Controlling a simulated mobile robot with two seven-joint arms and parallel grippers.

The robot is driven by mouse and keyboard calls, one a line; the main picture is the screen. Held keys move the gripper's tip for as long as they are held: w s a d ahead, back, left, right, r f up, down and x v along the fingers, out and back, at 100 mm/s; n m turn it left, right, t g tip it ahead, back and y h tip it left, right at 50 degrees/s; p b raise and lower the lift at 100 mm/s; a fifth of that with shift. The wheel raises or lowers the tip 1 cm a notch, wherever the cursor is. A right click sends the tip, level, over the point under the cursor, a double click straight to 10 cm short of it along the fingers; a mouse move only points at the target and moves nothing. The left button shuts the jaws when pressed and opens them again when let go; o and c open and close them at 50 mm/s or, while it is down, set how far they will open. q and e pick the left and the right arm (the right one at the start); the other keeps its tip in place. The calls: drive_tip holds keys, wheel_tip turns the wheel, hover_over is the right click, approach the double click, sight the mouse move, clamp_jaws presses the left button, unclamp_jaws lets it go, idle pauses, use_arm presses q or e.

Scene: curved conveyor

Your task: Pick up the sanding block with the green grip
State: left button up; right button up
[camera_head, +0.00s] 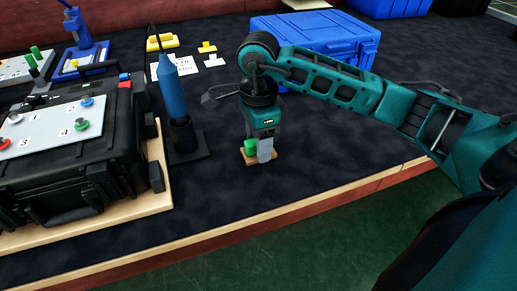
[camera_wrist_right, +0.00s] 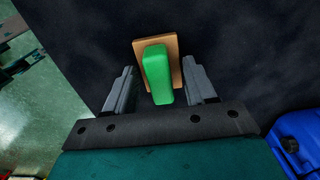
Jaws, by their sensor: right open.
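The sanding block is a tan rectangular block (camera_head: 262,160) with a green grip (camera_head: 250,147) on top. It lies on the dark table mat near the front edge. My right gripper (camera_head: 262,150) is directly over it, pointing down, and partly hides it in the head view. In the right wrist view, the green grip (camera_wrist_right: 157,72) stands between the two open fingers of the right gripper (camera_wrist_right: 160,85), with a gap on each side. The tan base (camera_wrist_right: 172,46) shows beyond it. My left gripper is not in view.
A black case (camera_head: 70,185) with numbered panel stands on a wooden board at left. A blue bottle (camera_head: 171,92) in a black holder (camera_head: 184,138) stands left of the block. A blue crate (camera_head: 318,38) is behind my right arm. The mat right of the block is clear.

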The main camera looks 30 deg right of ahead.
clamp_jaws()
idle(0.4)
drive_tip(key=shift+r, duration=0.15)
wheel_tip(320, 180, up, 20)
drive_tip(key=p, duration=0.6)
